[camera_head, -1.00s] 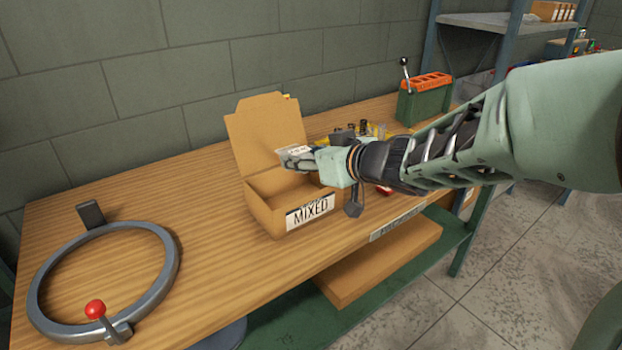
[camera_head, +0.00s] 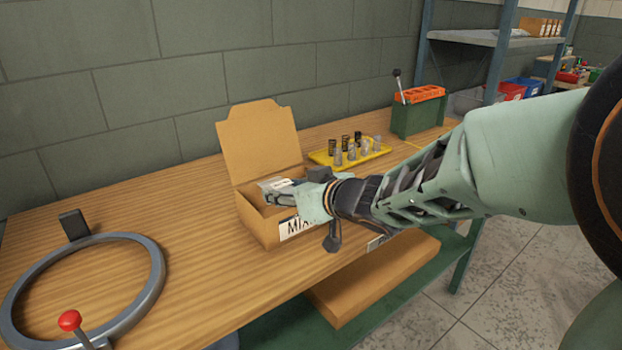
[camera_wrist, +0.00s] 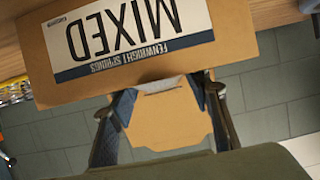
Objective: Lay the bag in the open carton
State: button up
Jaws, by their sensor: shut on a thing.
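The open carton (camera_head: 259,229) is brown cardboard with its lid (camera_head: 258,143) raised at the back and a MIXED label on its front. In the wrist view its front wall (camera_wrist: 35,60) and label appear upside down. My gripper (camera_head: 283,195) is at the carton's opening, reaching in from the right. It is shut on a small clear bag (camera_head: 272,184) with a pale label, held at about rim height. I cannot tell whether the bag touches the carton floor. In the wrist view my gripper (camera_wrist: 160,100) shows both fingers; the bag is hard to make out between them.
A yellow tray (camera_head: 322,157) with several springs stands behind my arm. A green box with an orange top (camera_head: 418,115) is farther back. A grey ring fixture (camera_head: 155,285) with a red-knobbed lever is at left. Bare bench (camera_head: 190,215) lies between the ring and carton.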

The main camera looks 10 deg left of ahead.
jog(key=shift+f, duration=0.55)
jog(key=o, duration=1.3)
jog(key=shift+s+d+r+p, duration=0.1)
jog(key=shift+r+p, duration=0.15)
jog(key=shift+r, duration=0.2)
jog(key=shift+s+d+r+p, duration=0.1)
jog(key=shift+r+p, duration=0.15)
jog(key=shift+r, duration=0.2)
jog(key=p+v, duration=0.7)
jog(key=v, duration=0.4)
jog(key=shift+d+p, duration=0.15)
jog(key=shift+p, duration=0.15)
jog(key=shift+s, duration=0.1)
